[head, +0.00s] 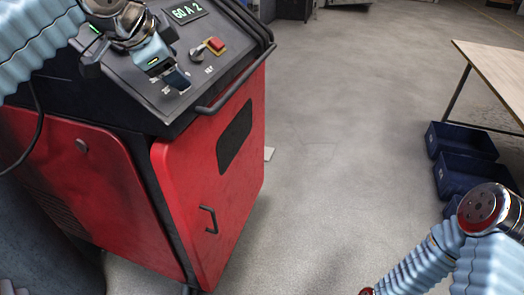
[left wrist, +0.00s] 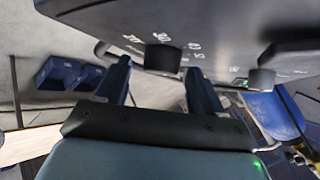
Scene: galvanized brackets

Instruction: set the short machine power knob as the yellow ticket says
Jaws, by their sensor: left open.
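A red machine (head: 213,175) with a sloped black control panel (head: 228,65) stands at the left of the head view. Its display (head: 187,11) shows green text that looks like "60 A-2". My left gripper (head: 138,72) is open over the panel's near left part and hides what lies under it. In the left wrist view a dark knob (left wrist: 163,58) appears between the two spread fingers (left wrist: 157,78), apart from both. A second dark knob (left wrist: 262,79) is to its right. I see no yellow ticket.
A silver key switch (head: 198,49) and a red button (head: 216,43) on yellow sit on the panel. A black handrail (head: 240,78) edges it. Blue bins (head: 465,142) and a wooden table (head: 497,70) stand at the right. The floor between is clear.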

